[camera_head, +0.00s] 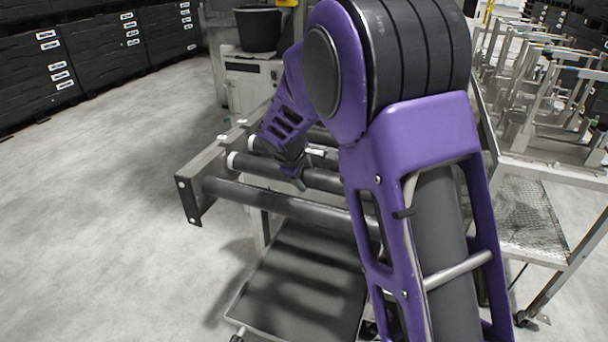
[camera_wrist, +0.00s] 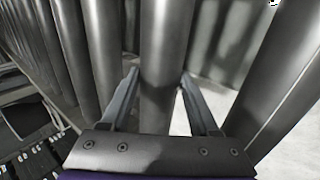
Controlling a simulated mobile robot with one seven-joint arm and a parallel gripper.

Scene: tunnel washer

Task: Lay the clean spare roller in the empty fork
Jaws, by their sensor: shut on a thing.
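My gripper (camera_head: 298,172) is low over the roller frame (camera_head: 190,200), largely hidden behind my arm. In the wrist view my gripper (camera_wrist: 158,88) has its two fingers on either side of a smooth grey roller (camera_wrist: 165,45) and is shut on it. In the head view a dark roller with a pale left end (camera_head: 262,168) passes under my gripper and on behind my arm. I cannot tell whether the held roller rests in a fork or is clear of it. The empty fork is not clearly seen in either view.
Other rollers (camera_wrist: 100,50) lie parallel to the left of the held one, with another (camera_wrist: 285,75) to its right. Wheeled metal racks (camera_head: 540,95) stand at right. Floor at left (camera_head: 100,220) is clear.

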